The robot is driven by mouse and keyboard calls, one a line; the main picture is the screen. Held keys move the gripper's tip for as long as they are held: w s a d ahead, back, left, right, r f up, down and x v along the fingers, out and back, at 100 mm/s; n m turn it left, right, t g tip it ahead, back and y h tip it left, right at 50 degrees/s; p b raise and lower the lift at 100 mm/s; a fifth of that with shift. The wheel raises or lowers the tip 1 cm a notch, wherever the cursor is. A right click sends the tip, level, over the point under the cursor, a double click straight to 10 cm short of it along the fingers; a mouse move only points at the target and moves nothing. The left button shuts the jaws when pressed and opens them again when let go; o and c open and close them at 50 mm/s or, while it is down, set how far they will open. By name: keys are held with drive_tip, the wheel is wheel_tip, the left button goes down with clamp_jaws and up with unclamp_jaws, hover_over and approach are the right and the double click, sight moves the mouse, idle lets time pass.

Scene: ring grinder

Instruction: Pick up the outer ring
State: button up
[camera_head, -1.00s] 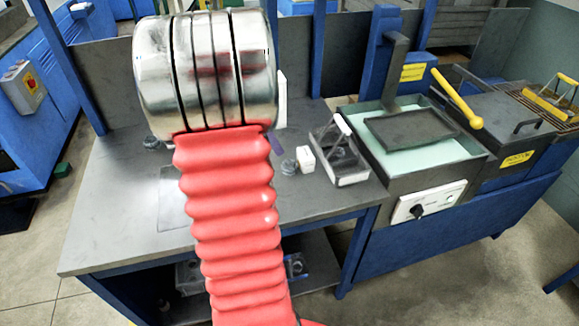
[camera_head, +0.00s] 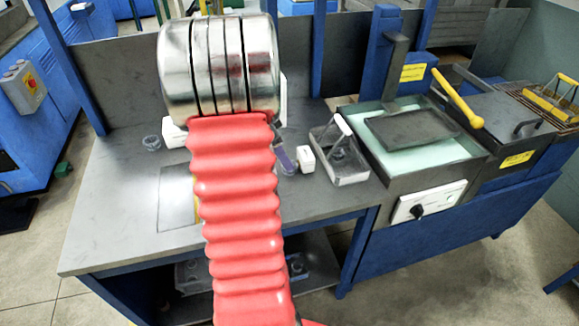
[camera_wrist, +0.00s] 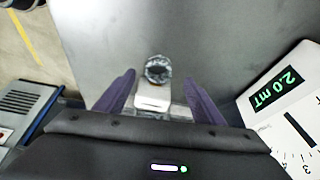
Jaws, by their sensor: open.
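In the wrist view a small dark grey ring (camera_wrist: 158,68) lies on the grey table just beyond my fingertips. A white block (camera_wrist: 152,97) sits against its near side, between the fingers. My gripper (camera_wrist: 160,90) is open, with its two purple fingers apart and nothing clamped. I cannot tell which is the outer ring. My red arm hides most of my gripper there.
A meter reading 2.0 mT (camera_wrist: 278,92) stands close on the right in the wrist view. In the head view, a small open tray with a handle (camera_head: 352,176) and a green-liquid basin (camera_head: 395,151) stand to the right. The table's left front (camera_head: 110,230) is clear.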

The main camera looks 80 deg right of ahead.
drive_tip(key=x, duration=0.4)
idle(0.5)
drive_tip(key=c, duration=1.3)
wheel_tip(320, 180, up, 10)
drive_tip(key=shift+a, duration=0.1)
idle(0.6)
